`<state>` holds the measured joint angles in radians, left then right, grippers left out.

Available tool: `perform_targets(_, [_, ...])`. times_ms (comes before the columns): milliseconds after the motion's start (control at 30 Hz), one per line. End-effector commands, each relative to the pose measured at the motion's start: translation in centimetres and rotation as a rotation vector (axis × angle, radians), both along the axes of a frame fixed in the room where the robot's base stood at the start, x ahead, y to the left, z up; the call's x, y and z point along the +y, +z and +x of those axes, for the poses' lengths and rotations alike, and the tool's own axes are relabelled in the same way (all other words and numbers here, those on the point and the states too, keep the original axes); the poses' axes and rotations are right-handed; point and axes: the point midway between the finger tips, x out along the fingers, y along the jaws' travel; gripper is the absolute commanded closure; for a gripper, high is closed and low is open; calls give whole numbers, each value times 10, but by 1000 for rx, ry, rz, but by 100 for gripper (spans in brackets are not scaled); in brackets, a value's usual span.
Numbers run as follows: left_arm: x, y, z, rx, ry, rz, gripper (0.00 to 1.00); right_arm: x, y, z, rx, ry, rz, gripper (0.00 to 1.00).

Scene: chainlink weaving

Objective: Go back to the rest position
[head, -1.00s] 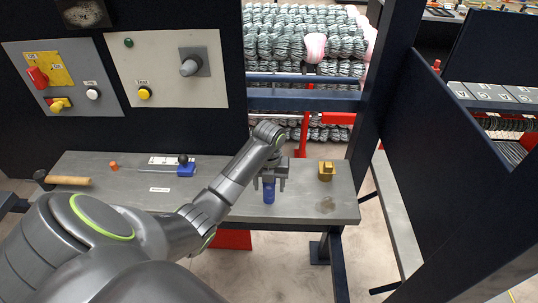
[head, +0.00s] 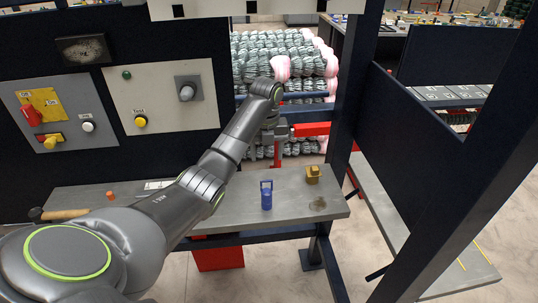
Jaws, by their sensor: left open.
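My left gripper (head: 273,137) hangs from the raised left arm, in front of the pink and green bundles. It is open and empty, above the grey workbench (head: 290,190) and clear of the objects on it. A blue object with a loop-like top (head: 266,197) stands upright on the bench below the gripper, apart from it. My right gripper does not show.
A brass padlock-like block (head: 312,175) sits right of the blue object. A hammer (head: 60,214) and a small orange piece (head: 110,196) lie at the bench's left. Control panels (head: 160,95) stand behind the arm. A dark post (head: 352,90) rises at right.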

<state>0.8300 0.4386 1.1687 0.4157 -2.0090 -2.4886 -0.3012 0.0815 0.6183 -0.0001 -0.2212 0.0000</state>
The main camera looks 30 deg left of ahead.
Motion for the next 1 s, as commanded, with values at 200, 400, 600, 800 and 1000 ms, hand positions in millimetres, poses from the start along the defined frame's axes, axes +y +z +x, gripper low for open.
perform_targets(200, [2,3,2,1,4,0,40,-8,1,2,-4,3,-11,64])
perform_targets(400, [-1,-26,-14,-8,121,13,40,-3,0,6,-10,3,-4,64])
perform_targets(600, [-9,-92,-65,-59,477,34,40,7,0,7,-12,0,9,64])
perform_targets(800, [-20,-142,-131,-126,885,14,40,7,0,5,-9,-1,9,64])
perform_targets(1000, [-31,-170,-204,-191,1310,-45,40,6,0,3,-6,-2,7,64])
